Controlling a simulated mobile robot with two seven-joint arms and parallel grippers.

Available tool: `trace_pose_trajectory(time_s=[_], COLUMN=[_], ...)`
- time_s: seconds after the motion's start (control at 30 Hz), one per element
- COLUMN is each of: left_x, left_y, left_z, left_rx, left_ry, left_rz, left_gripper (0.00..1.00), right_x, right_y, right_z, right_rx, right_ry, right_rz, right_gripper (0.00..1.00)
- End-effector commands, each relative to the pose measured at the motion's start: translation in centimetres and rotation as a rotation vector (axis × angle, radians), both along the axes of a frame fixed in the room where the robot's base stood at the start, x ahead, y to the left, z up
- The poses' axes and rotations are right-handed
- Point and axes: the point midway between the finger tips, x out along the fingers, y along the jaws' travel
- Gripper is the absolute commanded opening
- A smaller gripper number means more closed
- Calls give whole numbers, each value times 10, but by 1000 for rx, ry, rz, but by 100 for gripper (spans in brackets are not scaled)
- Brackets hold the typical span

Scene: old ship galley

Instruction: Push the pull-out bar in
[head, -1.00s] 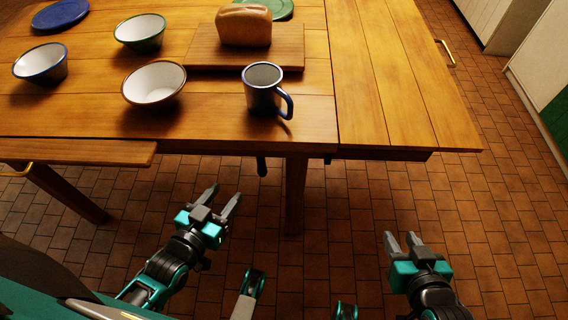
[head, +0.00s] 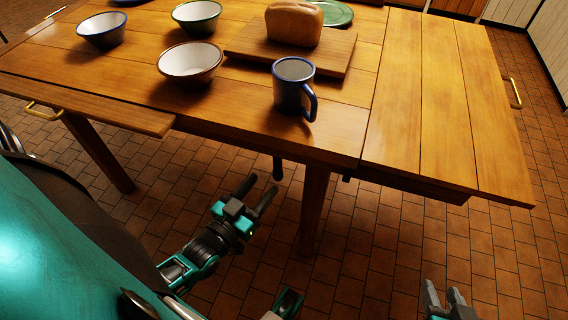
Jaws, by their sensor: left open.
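The wooden table (head: 240,125) fills the upper view. A dark upright piece (head: 277,168) hangs below its near edge, beside a table leg (head: 314,210). A wooden rail (head: 415,185) shows under the right leaf (head: 445,130), with a small dark end (head: 347,178). I cannot tell for sure which of these is the pull-out bar. My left gripper (head: 257,191) is open and empty, lower than the tabletop, apart from the hanging piece and to its left. My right gripper (head: 443,289) is at the bottom edge, fingers parted and empty, partly cut off.
A blue-rimmed mug (head: 293,90), a bowl (head: 190,64) and a bread board (head: 245,45) with bread (head: 294,22) stand on the table. A lower board (head: 90,105) with a brass handle (head: 43,112) sticks out left. Tiled floor is free at right.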

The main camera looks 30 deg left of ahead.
Motion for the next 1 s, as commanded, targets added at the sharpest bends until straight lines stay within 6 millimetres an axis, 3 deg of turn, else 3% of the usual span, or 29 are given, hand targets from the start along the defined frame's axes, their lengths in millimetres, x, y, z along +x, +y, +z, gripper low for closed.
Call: trace_pose_trajectory(time_s=[0.2,0.43,0.87,1.0], left_x=[49,83,94,94], left_y=[-2,-3,-3,-3], left_z=[-1,-1,0,0], left_rx=[-2,-1,-1,-1], left_ry=[-4,-1,2,2], left_rz=[0,0,0,0], left_gripper=[50,50,50,39], right_x=[-1,-2,-2,-1], right_y=[1,1,1,1], right_z=[-12,-20,-21,-20], right_rx=[3,4,4,4], right_ry=[3,5,6,6], right_rz=[-3,-3,-3,-3], right_gripper=[39,39,39,39])
